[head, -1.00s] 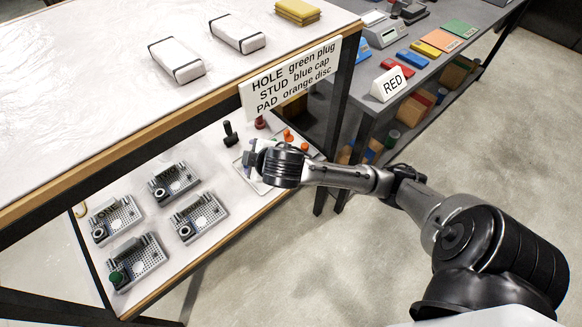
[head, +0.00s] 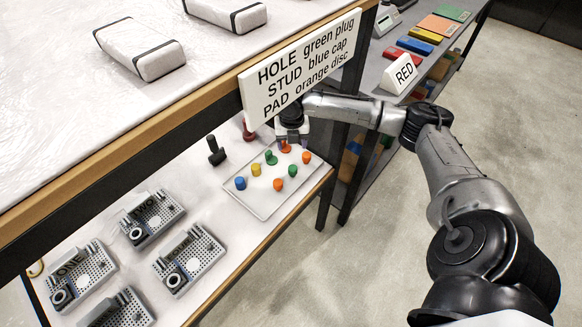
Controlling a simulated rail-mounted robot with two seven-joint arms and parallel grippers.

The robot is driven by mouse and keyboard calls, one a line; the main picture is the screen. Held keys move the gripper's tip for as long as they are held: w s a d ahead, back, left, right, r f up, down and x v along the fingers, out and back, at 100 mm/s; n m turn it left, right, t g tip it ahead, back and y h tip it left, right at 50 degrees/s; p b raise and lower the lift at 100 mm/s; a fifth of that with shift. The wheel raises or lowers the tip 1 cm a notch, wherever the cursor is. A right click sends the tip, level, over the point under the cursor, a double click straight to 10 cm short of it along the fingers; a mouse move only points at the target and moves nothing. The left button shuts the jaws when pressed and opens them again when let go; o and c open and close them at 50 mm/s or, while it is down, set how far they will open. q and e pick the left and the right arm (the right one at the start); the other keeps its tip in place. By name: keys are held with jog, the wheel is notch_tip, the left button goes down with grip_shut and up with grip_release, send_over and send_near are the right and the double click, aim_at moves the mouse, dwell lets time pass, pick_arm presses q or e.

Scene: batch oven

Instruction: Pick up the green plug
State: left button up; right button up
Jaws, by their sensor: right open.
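The shallow white tray (head: 262,211) on the lower shelf holds two green pieces. One green piece (head: 270,157) stands toward the back of the tray. Another green piece (head: 292,170) stands nearer the front right. Both are small, and I cannot tell which is a plug. My left gripper is out of view.
Blue (head: 240,183), yellow (head: 255,169) and more orange pieces (head: 278,184) share the tray. Several perforated fixtures (head: 189,258) stand at left, and a black upright stamp-like object (head: 216,151) behind.

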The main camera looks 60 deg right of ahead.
aim_at(293, 168)
jog(key=f+n+b, duration=0.1)
jog(key=f+n, duration=0.1)
jog(key=f+n+b, duration=0.1)
jog(key=f+n, duration=0.1)
jog(key=f, duration=0.1)
jog(key=f+n+b, duration=0.1)
jog(key=f+n, duration=0.1)
jog(key=shift+s+a+f, duration=0.2)
jog(key=shift+a+f, duration=0.05)
jog(key=shift+f, duration=0.15)
jog(key=shift+f+b, duration=0.3)
jog(key=shift+f, duration=0.25)
notch_tip(293, 168, down, 5)
jog(key=b, duration=0.3)
jog(key=shift+s+f, duration=0.1)
jog(key=shift+s, duration=0.05)
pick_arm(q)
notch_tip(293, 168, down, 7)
pick_arm(e)
jog(key=shift+c, duration=1.2)
jog(key=c, duration=0.7)
jog(key=shift+c, duration=0.3)
